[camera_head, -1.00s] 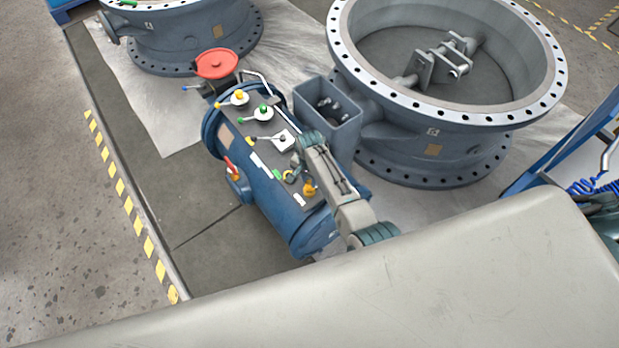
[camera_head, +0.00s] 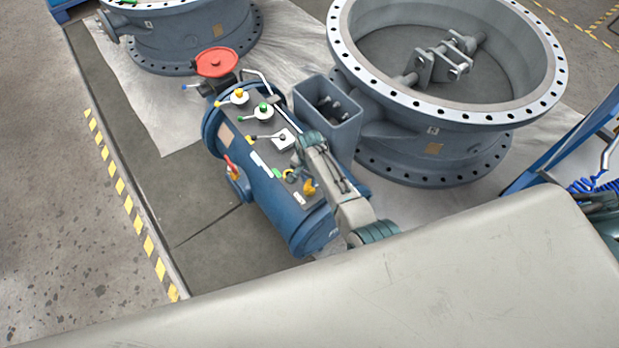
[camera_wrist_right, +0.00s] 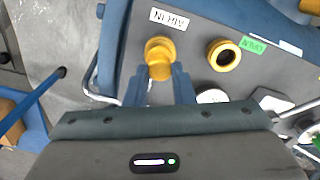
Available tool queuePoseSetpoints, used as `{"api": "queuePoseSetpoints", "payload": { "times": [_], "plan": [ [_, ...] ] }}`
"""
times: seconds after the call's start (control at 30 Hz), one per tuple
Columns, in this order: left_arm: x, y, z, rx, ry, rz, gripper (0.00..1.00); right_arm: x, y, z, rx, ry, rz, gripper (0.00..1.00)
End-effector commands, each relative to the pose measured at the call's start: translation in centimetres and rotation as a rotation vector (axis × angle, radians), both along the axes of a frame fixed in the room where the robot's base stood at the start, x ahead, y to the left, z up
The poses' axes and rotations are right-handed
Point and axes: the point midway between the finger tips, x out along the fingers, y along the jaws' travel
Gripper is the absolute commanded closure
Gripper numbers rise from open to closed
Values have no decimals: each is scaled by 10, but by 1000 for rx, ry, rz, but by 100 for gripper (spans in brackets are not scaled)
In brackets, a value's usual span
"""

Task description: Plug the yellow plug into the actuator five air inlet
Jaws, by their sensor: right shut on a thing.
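The blue actuator cylinder (camera_head: 262,190) with a dark top panel stands in the middle of the head view. My right gripper (camera_wrist_right: 160,82) is shut on the yellow plug (camera_wrist_right: 160,52), with its two blue fingers on either side. The plug is right beside a white AIR IN label (camera_wrist_right: 168,18), over the panel. The inlet under it is hidden, and I cannot tell if the plug is seated. My left gripper is not in view.
An open yellow ring fitting (camera_wrist_right: 224,55) sits beside a green label (camera_wrist_right: 253,45). Several small valves and levers stand on the panel, with a red handwheel (camera_head: 216,62) behind. A grey open box (camera_head: 328,112) and a large flanged valve (camera_head: 440,125) are close on the right.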

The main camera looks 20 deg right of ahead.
Motion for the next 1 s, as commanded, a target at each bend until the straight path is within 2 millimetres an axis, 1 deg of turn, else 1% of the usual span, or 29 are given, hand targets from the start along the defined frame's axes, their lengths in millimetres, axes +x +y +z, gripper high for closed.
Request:
{"api": "queuePoseSetpoints", "payload": {
  "times": [0.9, 0.93, 1.0],
  "plan": [
    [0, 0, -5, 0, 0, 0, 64, -1, 0, -8, -1, 1, 0, 98],
    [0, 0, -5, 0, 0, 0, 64, -1, 0, -8, -1, 1, 0, 76],
    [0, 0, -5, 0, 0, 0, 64, 0, 0, -8, -1, 1, 0, 62]
  ]
}}
